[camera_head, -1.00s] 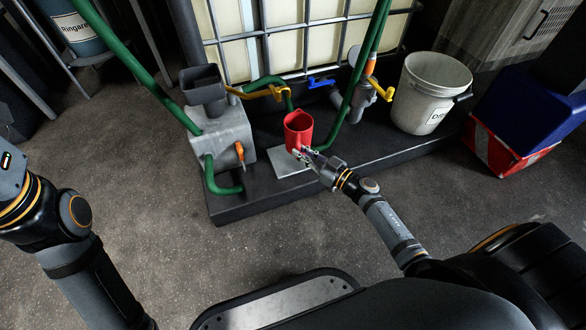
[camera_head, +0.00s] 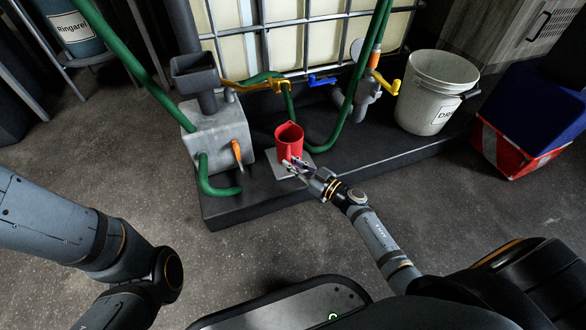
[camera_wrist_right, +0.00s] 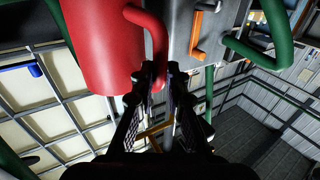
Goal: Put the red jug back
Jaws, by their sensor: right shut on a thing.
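The red jug (camera_head: 289,138) is upright at the small pale plate (camera_head: 280,169) on the front of the dark platform. I cannot tell whether its base touches the plate. My right gripper (camera_head: 296,166) is at the jug's near side, shut on its handle. In the right wrist view the jug (camera_wrist_right: 100,45) fills the upper left, and its curved handle (camera_wrist_right: 160,35) runs down to the fingertips (camera_wrist_right: 164,76).
A grey box (camera_head: 219,142) with an orange lever (camera_head: 237,153) and green hose stands left of the jug. Behind are a caged tank (camera_head: 300,45) and yellow valve handle (camera_head: 262,86). A white bucket (camera_head: 432,95) stands right. The platform's right front is clear.

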